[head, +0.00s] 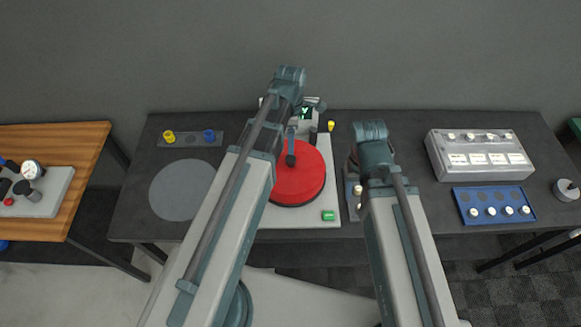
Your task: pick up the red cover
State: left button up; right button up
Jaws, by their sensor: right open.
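The red cover (300,182) is a round, flat red disc on the pale grey machine (312,218) in the middle of the dark table. A dark, blue-grey upright part (291,150) stands over its upper left area; I cannot tell what it belongs to. My left arm reaches across the left edge of the disc and hides part of it. My left gripper's jaws cannot be made out behind the arm. My right gripper (352,168) is open, low beside the machine's right edge, apart from the red cover and partly hidden by its own arm.
A small plate with white knobs (357,190) lies near my right gripper. To the right are a grey box (480,155) and a blue tray (494,206) with white knobs. A grey disc (182,190) and a yellow-and-blue-knob strip (190,139) lie left. A green button (328,215) sits on the machine.

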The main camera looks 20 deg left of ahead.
aim_at(291, 158)
pick_arm(q)
notch_tip(291, 158, down, 7)
jog(key=b, duration=0.6)
jog(key=f+b, duration=0.5)
jog(key=shift+w+a+f, duration=0.1)
jog(key=shift+w+f, duration=0.05)
jog(key=shift+w, duration=0.25)
grip_shut()
